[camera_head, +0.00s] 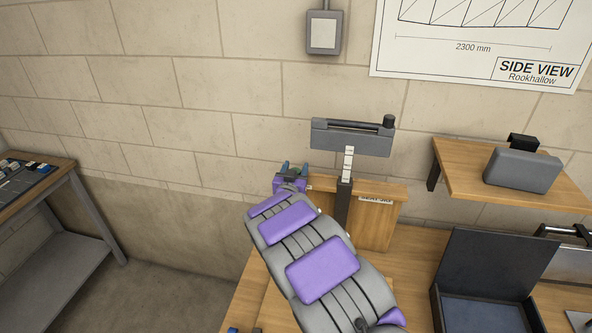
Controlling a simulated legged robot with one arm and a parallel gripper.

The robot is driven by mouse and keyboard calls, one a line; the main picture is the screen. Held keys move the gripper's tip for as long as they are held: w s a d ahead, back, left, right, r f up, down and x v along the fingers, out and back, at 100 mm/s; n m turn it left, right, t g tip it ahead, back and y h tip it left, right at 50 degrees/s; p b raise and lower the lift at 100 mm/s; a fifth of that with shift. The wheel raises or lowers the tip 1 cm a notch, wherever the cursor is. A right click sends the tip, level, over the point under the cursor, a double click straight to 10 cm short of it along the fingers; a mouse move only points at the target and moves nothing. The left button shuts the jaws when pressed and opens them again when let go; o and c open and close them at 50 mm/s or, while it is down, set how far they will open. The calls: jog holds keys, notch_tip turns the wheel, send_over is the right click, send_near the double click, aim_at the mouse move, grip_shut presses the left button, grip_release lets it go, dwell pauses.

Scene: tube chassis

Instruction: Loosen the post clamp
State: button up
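A post (348,163) with a light marked scale stands upright from a dark sleeve (343,200) at the wooden seat jig (375,226). A dark grey bar (350,138) sits across its top, with a black knob (388,121) at the right end. I cannot tell which part is the post clamp; my arm hides the lower part of the sleeve. My gripper (294,167) is left of the post and apart from it in the picture.
On the right are an open dark case (487,265) on the bench and a wooden shelf (455,157) holding a grey box (522,170). A side table (40,191) stands at far left. The floor between is clear.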

jog(key=shift+o, duration=0.6)
jog(key=shift+a, duration=0.1)
jog(key=s+a+p, duration=0.1)
jog(key=s+a, duration=0.2)
jog(key=s, duration=1.4)
jog(key=shift+f, duration=0.15)
